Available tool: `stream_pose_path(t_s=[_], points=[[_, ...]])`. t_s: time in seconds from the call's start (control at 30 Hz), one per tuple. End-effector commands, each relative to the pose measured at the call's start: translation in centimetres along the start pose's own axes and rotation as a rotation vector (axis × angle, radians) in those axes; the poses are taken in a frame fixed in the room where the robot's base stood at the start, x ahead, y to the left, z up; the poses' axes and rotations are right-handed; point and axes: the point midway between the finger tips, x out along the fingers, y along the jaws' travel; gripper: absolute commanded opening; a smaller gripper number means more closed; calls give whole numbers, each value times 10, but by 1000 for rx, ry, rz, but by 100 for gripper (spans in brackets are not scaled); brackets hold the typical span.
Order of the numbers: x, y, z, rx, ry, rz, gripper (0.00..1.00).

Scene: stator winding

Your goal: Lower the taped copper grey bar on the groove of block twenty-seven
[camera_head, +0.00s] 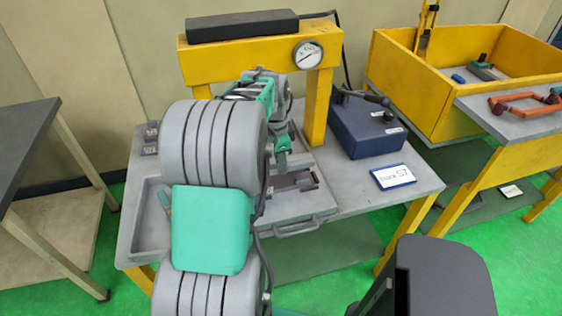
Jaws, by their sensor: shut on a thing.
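My gripper (282,160) is small in view at the end of my arm, pointing down under the yellow press frame, above the grey tray (300,228). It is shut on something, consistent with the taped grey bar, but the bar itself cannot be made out. Dark grey blocks (306,181) lie in the tray just below and right of my gripper. Their grooves and numbers are too small to read, so I cannot tell which is block twenty-seven. Two small labelled blocks (150,138) sit at the table's back left. My arm hides the middle of the table.
The yellow press frame (325,105) with a round gauge (308,55) straddles the table. A yellow bin (400,75) is at the far right. The table's right front is clear.

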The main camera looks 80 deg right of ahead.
Motion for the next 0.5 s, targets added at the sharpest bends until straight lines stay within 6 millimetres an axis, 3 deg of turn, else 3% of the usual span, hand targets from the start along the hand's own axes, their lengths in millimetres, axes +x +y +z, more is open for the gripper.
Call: stream_pose_path(t_s=[0.5], points=[[24, 0, 2, 0, 0, -1, 0]])
